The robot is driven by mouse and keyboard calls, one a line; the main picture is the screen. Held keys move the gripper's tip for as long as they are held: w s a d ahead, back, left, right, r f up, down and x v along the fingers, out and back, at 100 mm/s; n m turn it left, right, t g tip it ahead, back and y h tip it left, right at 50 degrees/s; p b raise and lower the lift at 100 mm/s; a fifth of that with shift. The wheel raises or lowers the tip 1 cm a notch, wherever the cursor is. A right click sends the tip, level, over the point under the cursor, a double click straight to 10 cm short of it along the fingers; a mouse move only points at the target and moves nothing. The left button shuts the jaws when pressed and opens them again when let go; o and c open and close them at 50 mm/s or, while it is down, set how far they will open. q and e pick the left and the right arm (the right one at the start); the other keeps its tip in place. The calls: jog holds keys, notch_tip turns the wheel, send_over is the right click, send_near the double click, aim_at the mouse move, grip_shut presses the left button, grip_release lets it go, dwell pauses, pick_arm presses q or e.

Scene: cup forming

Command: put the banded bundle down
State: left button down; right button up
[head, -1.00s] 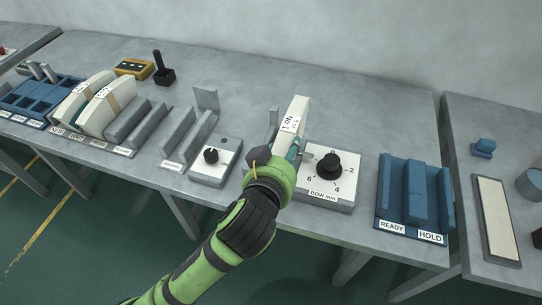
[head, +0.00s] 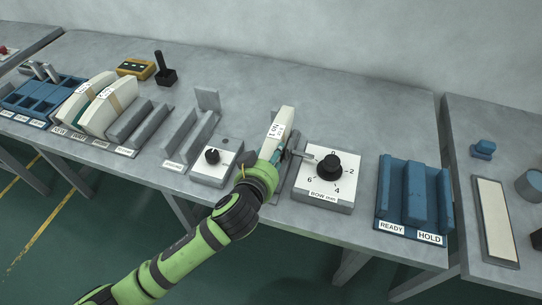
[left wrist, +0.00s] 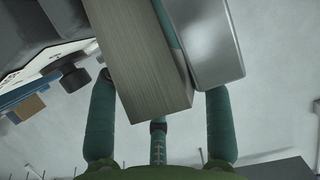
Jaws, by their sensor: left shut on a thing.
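The banded bundle (head: 279,126) is a cream block of stacked sheets with a white label reading No 1. It is tilted in the head view, between the small knob box and the BOW mm dial box. My left gripper (head: 273,158) is shut on its near end. In the left wrist view the bundle (left wrist: 143,60) shows its layered edge between the green fingers (left wrist: 158,125), with a teal strip and a smooth metal piece (left wrist: 212,45) beside it. I cannot tell whether the bundle touches the bench. My right gripper is not in view.
The BOW mm dial box (head: 325,178) stands close to the right, and the small knob box (head: 215,162) to the left. Blue READY and HOLD slots (head: 413,190) stand farther right. Cream bundles (head: 108,104) fill a rack at left.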

pick_arm(q)
jog(key=shift+f, duration=0.1)
jog(key=c, duration=0.5)
grip_release()
jog(key=shift+c, duration=0.2)
jog(key=shift+s, duration=0.1)
jog(key=v, duration=1.2)
jog(key=shift+b, duration=0.4)
